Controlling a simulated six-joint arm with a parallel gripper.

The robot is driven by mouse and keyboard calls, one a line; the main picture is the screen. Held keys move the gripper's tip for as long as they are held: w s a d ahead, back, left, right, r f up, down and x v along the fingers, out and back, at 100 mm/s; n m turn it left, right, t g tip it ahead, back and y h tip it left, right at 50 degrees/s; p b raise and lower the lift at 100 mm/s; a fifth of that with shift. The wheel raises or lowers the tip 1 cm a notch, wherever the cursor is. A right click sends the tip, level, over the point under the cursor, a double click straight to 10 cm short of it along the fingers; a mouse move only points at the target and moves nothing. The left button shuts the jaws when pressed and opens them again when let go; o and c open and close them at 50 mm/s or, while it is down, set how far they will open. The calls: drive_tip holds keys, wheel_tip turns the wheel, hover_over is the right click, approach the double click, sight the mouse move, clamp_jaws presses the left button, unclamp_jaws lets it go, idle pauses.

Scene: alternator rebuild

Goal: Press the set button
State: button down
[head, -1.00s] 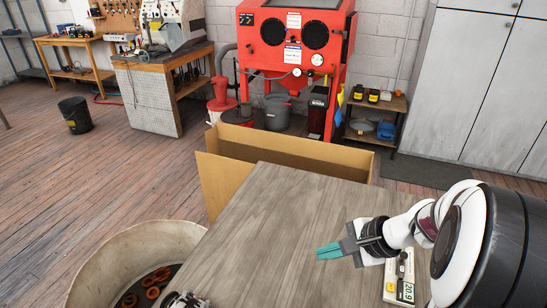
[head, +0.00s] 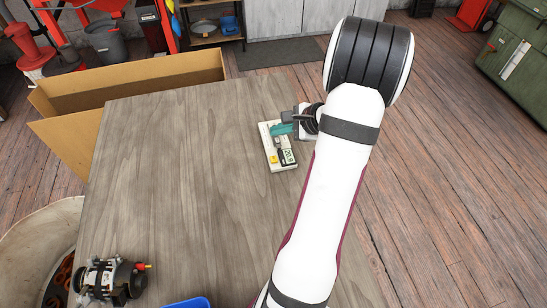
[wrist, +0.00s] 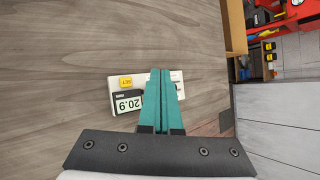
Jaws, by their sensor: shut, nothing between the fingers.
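A white device (head: 284,165) with a small display lies on the wooden table near its right edge. In the wrist view the white device (wrist: 116,82) has a display (wrist: 129,105) reading 20.9 and a yellow button (wrist: 126,82) marked with small text, which looks like SET. The yellow button also shows in the head view (head: 273,159). My gripper (head: 274,130) is shut and empty, above the far part of the device. In the wrist view its teal fingers (wrist: 160,73) lie together to the right of the button and display, hiding the middle of the device.
An alternator (head: 105,280) stands at the near left of the table (head: 180,180). A blue container (head: 187,303) shows at the near edge. A cardboard box (head: 150,75) stands beyond the table, and a round bin (head: 35,235) is at left. The table's middle is clear.

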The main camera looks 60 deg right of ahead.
hover_over(278, 162)
drive_tip(key=shift+w+f, duration=0.1)
drive_tip(key=shift+f, duration=4.2)
drive_tip(key=shift+f, duration=0.15)
drive_tip(key=shift+f, duration=0.25)
drive_tip(key=shift+f, duration=0.45)
drive_tip(key=shift+r, duration=0.85)
drive_tip(key=shift+r, duration=2.5)
